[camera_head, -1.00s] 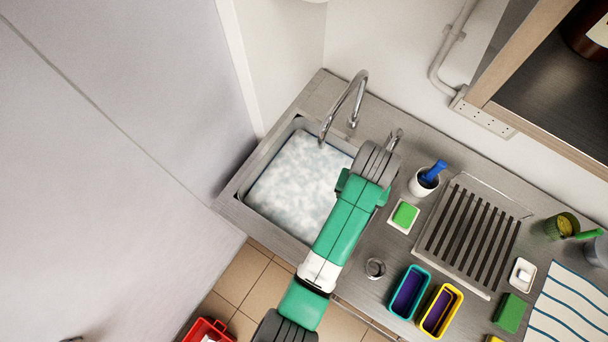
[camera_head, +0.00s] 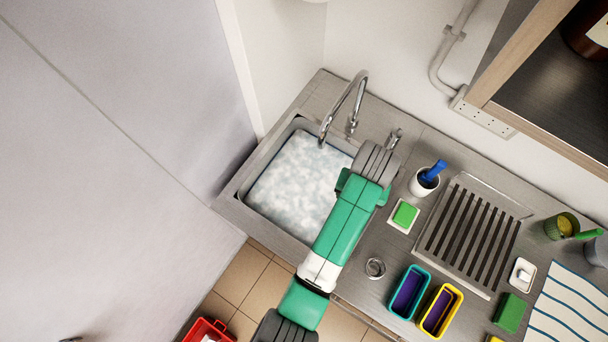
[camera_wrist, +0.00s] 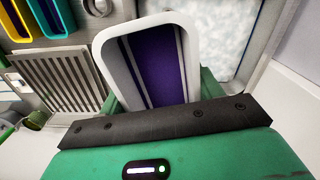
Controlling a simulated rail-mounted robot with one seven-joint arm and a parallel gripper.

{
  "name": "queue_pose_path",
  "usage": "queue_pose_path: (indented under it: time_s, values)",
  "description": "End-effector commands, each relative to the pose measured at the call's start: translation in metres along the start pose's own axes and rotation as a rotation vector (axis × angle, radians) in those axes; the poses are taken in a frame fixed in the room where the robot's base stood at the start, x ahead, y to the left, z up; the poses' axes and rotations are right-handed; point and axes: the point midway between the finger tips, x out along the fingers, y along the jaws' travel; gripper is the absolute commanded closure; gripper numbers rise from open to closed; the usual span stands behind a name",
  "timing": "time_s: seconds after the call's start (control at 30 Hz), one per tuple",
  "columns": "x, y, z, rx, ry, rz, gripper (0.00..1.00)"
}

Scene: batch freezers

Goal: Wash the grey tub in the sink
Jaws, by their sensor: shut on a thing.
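The grey tub (camera_wrist: 107,62) shows in the wrist view with a pale rim and a purple, striped inside. My gripper (camera_wrist: 160,95) is shut on it, with green finger parts showing at both sides of its near end. The tub is held up in front of the wrist camera, and its underside is hidden. The sink (camera_head: 234,190) holds white, foamy water, which also shows beside the tub in the wrist view (camera_wrist: 222,30). In the head view my arm hides the gripper and the tub. A curved tap (camera_head: 349,99) stands at the sink's back edge.
Right of the sink, a green sponge (camera_head: 405,214), a white cup with a blue-handled brush (camera_head: 433,172), a slatted drying rack (camera_head: 470,235), a teal tub (camera_head: 392,303) and a yellow tub (camera_head: 427,330) crowd the counter. A wooden-edged shelf (camera_head: 540,127) overhangs the back right.

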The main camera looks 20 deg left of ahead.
Motion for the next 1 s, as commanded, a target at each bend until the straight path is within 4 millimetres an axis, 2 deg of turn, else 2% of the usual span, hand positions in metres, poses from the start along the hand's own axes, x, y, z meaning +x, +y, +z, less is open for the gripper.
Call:
queue_pose_path:
  time_s: [0.27, 0.6, 1.0]
  values:
    - [-0.002, 0.000, 0.000, 0.000, 0.001, 0.000, 0.58]
    - [-0.030, 0.000, 0.000, 0.000, 0.002, 0.000, 0.58]
    - [-0.030, 0.000, 0.000, 0.000, 0.000, 0.000, 0.58]
